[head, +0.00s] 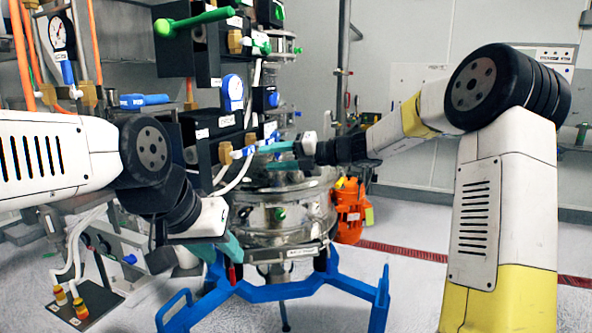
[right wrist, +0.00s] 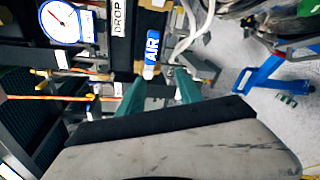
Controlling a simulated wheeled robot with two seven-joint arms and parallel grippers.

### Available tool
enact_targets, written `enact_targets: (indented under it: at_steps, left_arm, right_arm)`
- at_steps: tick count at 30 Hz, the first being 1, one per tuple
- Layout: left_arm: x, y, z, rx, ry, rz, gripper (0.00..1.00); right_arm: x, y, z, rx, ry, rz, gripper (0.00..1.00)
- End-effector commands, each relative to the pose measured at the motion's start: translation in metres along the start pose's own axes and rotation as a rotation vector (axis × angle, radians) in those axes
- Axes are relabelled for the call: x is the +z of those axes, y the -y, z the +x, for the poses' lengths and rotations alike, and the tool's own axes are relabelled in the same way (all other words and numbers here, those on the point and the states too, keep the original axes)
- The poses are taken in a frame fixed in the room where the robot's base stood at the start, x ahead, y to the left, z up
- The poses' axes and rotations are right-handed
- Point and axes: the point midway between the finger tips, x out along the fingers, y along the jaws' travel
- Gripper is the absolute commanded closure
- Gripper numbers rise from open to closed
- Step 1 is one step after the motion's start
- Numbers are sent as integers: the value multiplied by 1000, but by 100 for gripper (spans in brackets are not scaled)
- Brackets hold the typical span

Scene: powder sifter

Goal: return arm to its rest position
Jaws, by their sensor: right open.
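My right arm comes in from the right in the head view. Its gripper (head: 274,147), with teal fingers, points left at the valve panel, above the steel sifter vessel (head: 270,215). In the right wrist view the two teal fingers (right wrist: 160,80) are apart with nothing held between them. A blue handle marked AIR (right wrist: 151,50) lies just beyond the fingertips in that view, and I see no clear contact. My left gripper (head: 230,247) points down and right in front of the sifter's left side. Its finger gap is not clearly visible.
The sifter stands on a blue frame (head: 285,290). An orange motor (head: 350,210) is at its right side. The panel carries green handles (head: 195,20), a blue-rimmed gauge (head: 233,92) and hoses close to both arms. Open floor (head: 400,285) shows at the right.

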Motion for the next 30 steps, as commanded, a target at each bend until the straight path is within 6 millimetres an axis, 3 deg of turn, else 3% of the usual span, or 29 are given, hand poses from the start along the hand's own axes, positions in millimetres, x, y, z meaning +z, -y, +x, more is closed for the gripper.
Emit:
enact_targets:
  at_steps: [3, 9, 18, 22, 23, 27, 30]
  left_arm:
    - [0, 0, 0, 0, 0, 0, 64]
    - [0, 0, 0, 0, 0, 0, 64]
    - [0, 0, 0, 0, 0, 0, 64]
    - [0, 0, 0, 0, 0, 0, 64]
    - [0, 0, 0, 0, 0, 0, 64]
    - [0, 0, 0, 0, 0, 0, 64]
    - [0, 0, 0, 0, 0, 0, 64]
  right_arm:
    - [-56, -15, -25, -148, -141, -490, 58]
    - [-138, -15, -93, -308, -477, -1328, 58]
    - [-228, 2, -219, -260, -1185, -2401, 58]
    - [-252, 12, -260, -135, -1489, -2691, 58]
    - [-256, 13, -267, 105, 1543, 2729, 58]
    - [-267, 19, -288, -4, 1520, 2511, 58]
    - [-270, 21, -292, -34, 1514, 2458, 58]
